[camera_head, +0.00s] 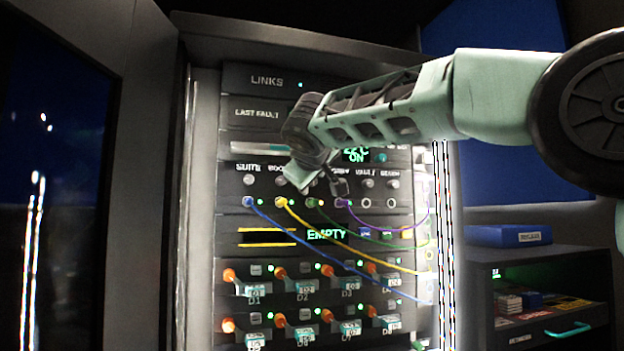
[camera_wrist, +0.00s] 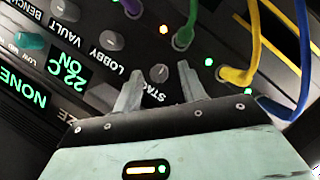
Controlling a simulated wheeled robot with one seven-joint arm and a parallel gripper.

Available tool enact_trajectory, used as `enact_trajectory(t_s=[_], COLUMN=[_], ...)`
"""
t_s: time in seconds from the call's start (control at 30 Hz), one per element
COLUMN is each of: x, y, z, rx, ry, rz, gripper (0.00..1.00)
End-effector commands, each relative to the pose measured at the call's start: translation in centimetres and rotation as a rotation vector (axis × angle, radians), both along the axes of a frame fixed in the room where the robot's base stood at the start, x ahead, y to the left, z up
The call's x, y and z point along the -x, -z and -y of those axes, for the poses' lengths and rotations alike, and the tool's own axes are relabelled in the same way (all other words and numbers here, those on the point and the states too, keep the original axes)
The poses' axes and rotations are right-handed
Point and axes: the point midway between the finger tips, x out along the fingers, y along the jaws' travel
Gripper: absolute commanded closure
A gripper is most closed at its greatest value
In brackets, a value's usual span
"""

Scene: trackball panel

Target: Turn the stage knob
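The stage knob (camera_wrist: 159,72) is a small round grey knob beside the partly hidden STAGE label in the wrist view. My gripper (camera_wrist: 160,75) is open. Its two grey fingertips stand on either side of the knob in this view; the knob shows in the gap between them. I cannot tell whether either finger touches it. In the head view my gripper (camera_head: 316,178) is at the knob row of the panel, tilted downward, and it largely hides the stage knob and its label.
Neighbouring grey knobs (camera_wrist: 110,40) stand close by in the same row. Cables run from the jacks below: blue, yellow (camera_wrist: 250,50), green and purple. A teal knob (camera_wrist: 30,41) sits by the lit 22C ON display (camera_wrist: 75,70). An open cabinet door (camera_head: 120,130) stands left.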

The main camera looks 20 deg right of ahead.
Motion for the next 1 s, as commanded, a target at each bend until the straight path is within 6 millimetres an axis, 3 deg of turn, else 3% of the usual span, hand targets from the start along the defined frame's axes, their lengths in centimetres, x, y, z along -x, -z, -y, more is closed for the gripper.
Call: enact_trajectory(t_s=[0.27, 0.8, 1.0], x=[1.3, 12.4, 15.1], y=[-0.5, -3.7, -4.4], z=[-0.5, -3.7, -4.5], rx=[-0.002, 0.0, -0.001], ry=[-0.003, -0.004, -0.001], rz=[0.003, 0.002, 0.0], gripper=[0.59, 0.59, 0.59])
